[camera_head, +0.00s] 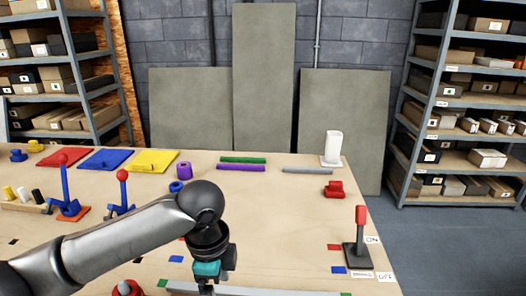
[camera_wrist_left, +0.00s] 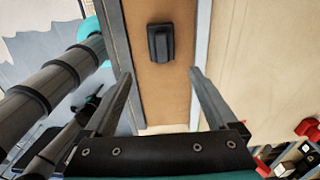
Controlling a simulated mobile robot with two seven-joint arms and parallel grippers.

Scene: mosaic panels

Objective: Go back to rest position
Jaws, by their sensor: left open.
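My left arm comes in from the left in the head view and ends in my left gripper (camera_head: 207,283), low over the front edge of the table (camera_head: 285,225). Its fingers are hard to see there. In the left wrist view the left gripper (camera_wrist_left: 159,74) has its two fingers spread wide with nothing between their tips. A small black block-like part (camera_wrist_left: 161,43) sits on a brown strip (camera_wrist_left: 150,95) beyond the fingertips; it looks apart from them. My right gripper is not in view.
A lever with a red knob (camera_head: 361,216) stands at the table's right front. Blue levers with red knobs (camera_head: 123,177) stand at the left. Red, blue and yellow panels (camera_head: 153,161) lie at the back left. A white cylinder (camera_head: 334,146) stands at the back right.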

